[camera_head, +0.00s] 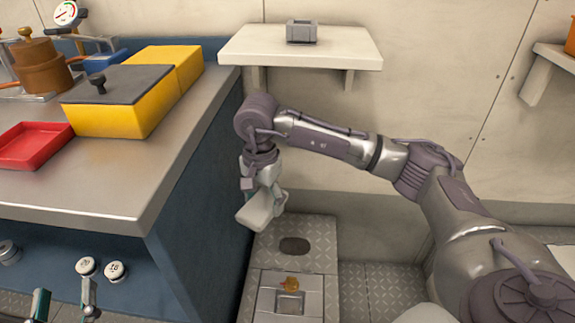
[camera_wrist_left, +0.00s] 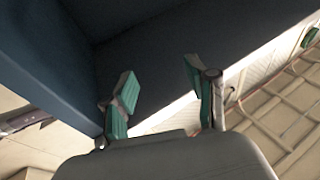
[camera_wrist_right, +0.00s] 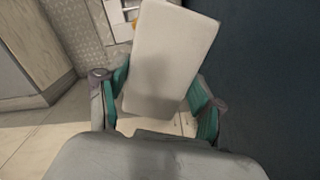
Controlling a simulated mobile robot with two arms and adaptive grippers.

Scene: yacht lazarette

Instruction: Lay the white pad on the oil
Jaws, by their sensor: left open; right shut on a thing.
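The white pad (camera_head: 257,213) is a flat, pale block held in my right gripper (camera_head: 266,192), tilted, above the floor beside the blue cabinet. In the right wrist view the pad (camera_wrist_right: 170,60) sits between the green fingertips of my right gripper (camera_wrist_right: 160,93). A dark patch that looks like the oil (camera_head: 294,245) lies on the metal tread plate, below and to the right of the pad, apart from it. My left gripper (camera_head: 66,307) is at the lower left of the head view. In the left wrist view it (camera_wrist_left: 163,90) is open and empty.
A square recess (camera_head: 266,300) with a small orange thing (camera_head: 290,283) is in front of the dark patch. The blue cabinet (camera_head: 195,220) stands close on the left. Its counter (camera_head: 130,175) holds a yellow box (camera_head: 115,105) and a red tray (camera_head: 32,145). A shelf (camera_head: 255,48) hangs behind.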

